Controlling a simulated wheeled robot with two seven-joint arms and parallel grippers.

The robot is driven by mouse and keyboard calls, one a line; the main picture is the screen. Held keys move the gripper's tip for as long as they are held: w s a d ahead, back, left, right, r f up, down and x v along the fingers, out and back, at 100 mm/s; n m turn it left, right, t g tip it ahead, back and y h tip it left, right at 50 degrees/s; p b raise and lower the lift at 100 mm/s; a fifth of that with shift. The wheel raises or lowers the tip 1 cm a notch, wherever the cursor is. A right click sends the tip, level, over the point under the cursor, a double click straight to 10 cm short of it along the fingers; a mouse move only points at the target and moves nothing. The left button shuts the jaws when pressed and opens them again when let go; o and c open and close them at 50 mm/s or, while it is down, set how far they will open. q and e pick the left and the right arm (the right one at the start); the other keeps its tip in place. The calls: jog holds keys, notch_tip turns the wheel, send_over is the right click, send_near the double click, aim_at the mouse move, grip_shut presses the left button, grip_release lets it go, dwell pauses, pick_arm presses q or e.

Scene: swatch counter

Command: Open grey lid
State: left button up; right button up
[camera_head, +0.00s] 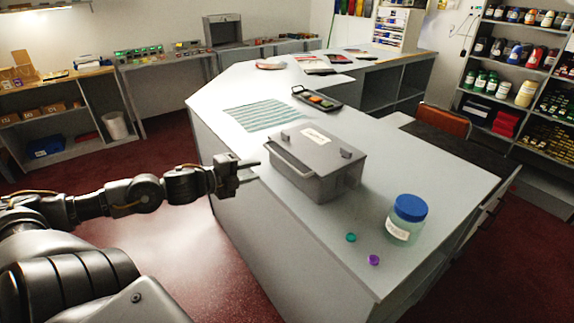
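A grey box (309,184) stands on the pale counter, with its grey lid (319,149) shut on top. The lid has a white label, and a bar handle (290,167) runs along the box's left front side. A dark latch or knob shows at each end of the lid. My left gripper (251,171) is just left of the box, over the counter's left edge, pointing right. Its two fingers are apart with nothing between them. It looks close to the box but apart from the handle. My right gripper is not in view.
A jar with a blue lid (407,218) stands right of the box on the counter (330,236). A teal disc (351,238) and a purple disc (374,260) lie near it. A striped cloth (262,116) and a dark tray (317,100) lie behind the box.

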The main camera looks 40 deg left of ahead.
aim_at(286, 163)
pick_arm(q)
jog(key=shift+m+h, duration=0.3)
jog(key=w+d, duration=0.1)
jog(key=w+b, duration=0.1)
jog(key=w+d, duration=0.1)
jog(key=w, duration=0.1)
jog(key=shift+d+r, duration=0.25)
jog(key=shift+d, duration=0.05)
jog(key=shift+w+d, duration=0.3)
jog(key=shift+w, duration=0.25)
jog(key=p+x, duration=0.1)
jog(key=x, duration=0.2)
jog(key=shift+w+f, duration=0.1)
jog(key=shift+w, duration=0.2)
jog(key=shift+x, duration=0.9)
jog(key=shift+s+d+f, duration=0.1)
jog(key=shift+f, duration=0.05)
grip_shut()
